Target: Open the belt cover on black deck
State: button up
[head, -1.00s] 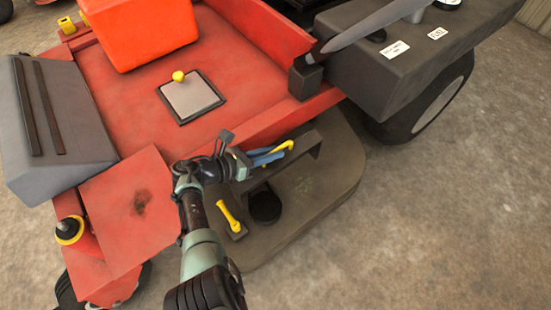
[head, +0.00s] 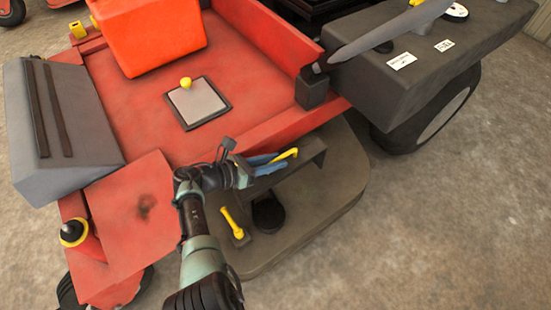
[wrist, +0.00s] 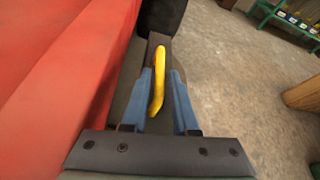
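The black deck (head: 335,195) sticks out from the side of the red machine, low over the floor. A dark raised plate (head: 311,152), which looks like the belt cover, sits along its inner edge by the red body. A yellow handle (head: 288,154) stands on it and also shows in the wrist view (wrist: 157,85). My gripper (head: 270,161) is at this handle. In the wrist view its two blue fingers (wrist: 168,95) stand apart with the handle between them, nearer the left finger. A gap shows on the right, and contact is unclear.
A yellow lever (head: 233,222) and a round black part (head: 268,214) stand on the deck below my arm. The red body (head: 263,131) rises close beside my gripper. A black wheel (head: 420,118) is at the right. Concrete floor (head: 450,220) is free at the lower right.

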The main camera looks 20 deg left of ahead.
jog(key=p+v, duration=0.4)
jog(key=v, duration=0.8)
jog(key=shift+s+p, duration=0.15)
jog(key=shift+p, duration=0.2)
